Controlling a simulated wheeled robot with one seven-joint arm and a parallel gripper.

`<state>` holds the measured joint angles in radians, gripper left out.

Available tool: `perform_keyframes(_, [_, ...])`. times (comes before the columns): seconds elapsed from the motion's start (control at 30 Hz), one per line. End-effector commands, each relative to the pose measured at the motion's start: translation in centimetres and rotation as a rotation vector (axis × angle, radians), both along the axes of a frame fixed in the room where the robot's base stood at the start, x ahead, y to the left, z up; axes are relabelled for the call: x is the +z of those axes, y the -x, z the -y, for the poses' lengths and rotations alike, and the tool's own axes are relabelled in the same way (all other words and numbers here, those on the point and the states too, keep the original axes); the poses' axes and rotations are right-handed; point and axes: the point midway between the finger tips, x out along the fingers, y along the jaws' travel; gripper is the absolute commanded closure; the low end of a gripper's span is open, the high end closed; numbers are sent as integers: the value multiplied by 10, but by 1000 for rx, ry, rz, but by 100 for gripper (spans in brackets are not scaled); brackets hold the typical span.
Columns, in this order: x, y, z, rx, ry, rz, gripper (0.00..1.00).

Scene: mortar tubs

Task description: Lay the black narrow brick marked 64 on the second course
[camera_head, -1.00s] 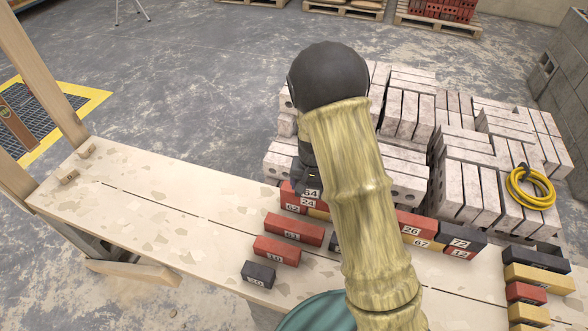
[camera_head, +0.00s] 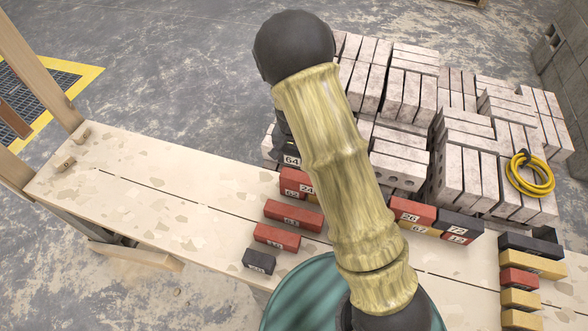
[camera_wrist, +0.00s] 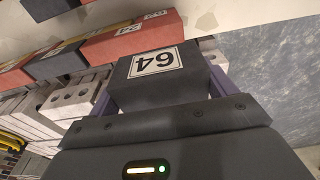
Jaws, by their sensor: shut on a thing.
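The black brick marked 64 (camera_wrist: 150,88) is held between the jaws of my gripper (camera_wrist: 160,85) in the wrist view, its label upside down. In the head view its label end (camera_head: 291,160) shows below the dark wrist, at the left end of the wall, above and behind the red brick marked 24 (camera_head: 303,184). Brick 24 lies on the second course, over the red brick marked 62 (camera_head: 291,195). In the wrist view, brick 24 (camera_wrist: 130,40) lies just past the held brick; whether they touch is unclear. My arm hides the middle of the wall.
Red brick 26 (camera_head: 411,214) and black brick 72 (camera_head: 458,226) sit farther right on the wall. Loose red brick 61 (camera_head: 291,217) and others lie in front. Several bricks stand at right (camera_head: 532,258). Grey blocks (camera_head: 400,165) stand behind.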

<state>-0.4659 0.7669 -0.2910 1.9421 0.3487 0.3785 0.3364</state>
Motion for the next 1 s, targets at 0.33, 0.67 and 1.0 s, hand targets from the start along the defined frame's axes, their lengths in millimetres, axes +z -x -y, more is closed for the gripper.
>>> perform_keyframes(0.33, [-37,-1,0,0,-1,1,52])
perform_keyframes(0.67, [-48,1,-3,6,0,0,52])
perform_keyframes(1.0, [-74,0,-2,4,-1,2,52])
